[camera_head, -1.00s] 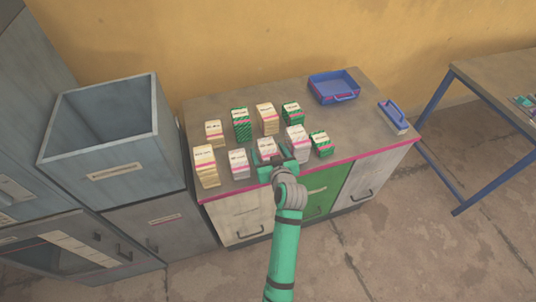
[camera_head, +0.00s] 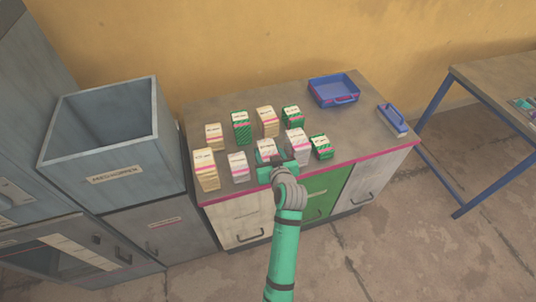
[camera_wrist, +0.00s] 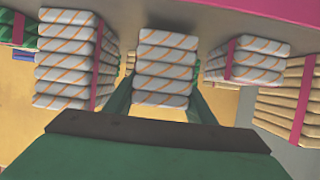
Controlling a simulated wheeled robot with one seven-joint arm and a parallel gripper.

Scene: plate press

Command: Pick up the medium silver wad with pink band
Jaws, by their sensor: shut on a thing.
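The medium silver wad (camera_wrist: 166,66), a stack of pale layers with thin orange stripes, is between the two fingers of my gripper (camera_wrist: 165,105) in the wrist view. My gripper is shut on it. In the head view the wad (camera_head: 266,146) shows its labelled top in the front row, partly hidden by my gripper (camera_head: 271,164). Its pink band is hard to make out. I cannot tell whether the wad touches the counter.
A taller silver wad (camera_head: 297,145) stands close to the right, and a smaller one (camera_head: 238,167) to the left. Gold and green wads stand around. A blue tray (camera_head: 347,98) sits at the back right of the counter (camera_head: 352,130). A grey open bin (camera_head: 98,160) is left.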

